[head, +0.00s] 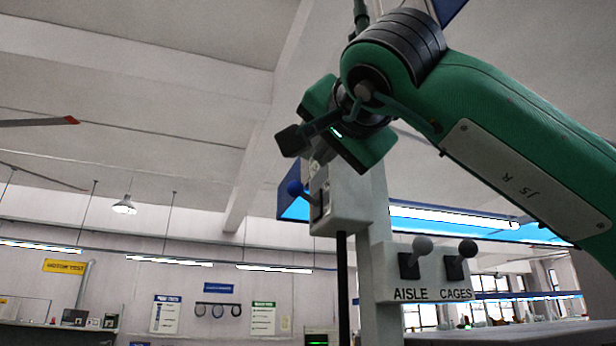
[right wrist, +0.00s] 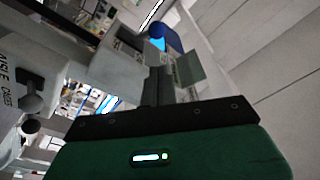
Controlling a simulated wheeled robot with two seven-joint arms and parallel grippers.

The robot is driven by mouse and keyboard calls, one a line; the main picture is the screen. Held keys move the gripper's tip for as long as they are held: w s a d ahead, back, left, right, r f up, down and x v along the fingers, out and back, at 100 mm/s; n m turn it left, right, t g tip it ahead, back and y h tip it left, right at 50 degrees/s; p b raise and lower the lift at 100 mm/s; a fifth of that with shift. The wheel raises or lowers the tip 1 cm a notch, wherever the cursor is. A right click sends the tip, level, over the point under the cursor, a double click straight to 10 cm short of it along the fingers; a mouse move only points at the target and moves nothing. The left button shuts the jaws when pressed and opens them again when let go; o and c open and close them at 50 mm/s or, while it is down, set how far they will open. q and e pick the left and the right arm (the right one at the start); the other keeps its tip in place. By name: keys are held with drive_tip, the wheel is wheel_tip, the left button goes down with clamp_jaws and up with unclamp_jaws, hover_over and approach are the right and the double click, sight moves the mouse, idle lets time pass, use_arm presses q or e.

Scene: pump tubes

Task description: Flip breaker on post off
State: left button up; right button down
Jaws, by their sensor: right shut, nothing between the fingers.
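A grey breaker box (head: 345,200) is fixed to the post (head: 378,215) in the head view. Its lever, with a blue knob (head: 295,188), sticks out to the left and slightly up. In the right wrist view the blue knob (right wrist: 173,44) shows beyond my fingers. My right gripper (head: 290,141) is shut and empty, just above the blue knob and the box; it also shows in the right wrist view (right wrist: 158,80). A gap shows between fingers and knob in the head view. My left gripper is out of view.
A blue-edged lit panel (head: 460,222) is behind. The space left of the post is open.

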sight(301, 192)
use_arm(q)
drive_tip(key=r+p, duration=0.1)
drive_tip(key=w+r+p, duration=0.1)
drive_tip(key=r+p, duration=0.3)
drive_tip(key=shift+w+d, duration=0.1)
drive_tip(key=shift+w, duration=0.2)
use_arm(e)
drive_tip(key=x, duration=1)
drive_tip(key=shift+w+d, duration=0.1)
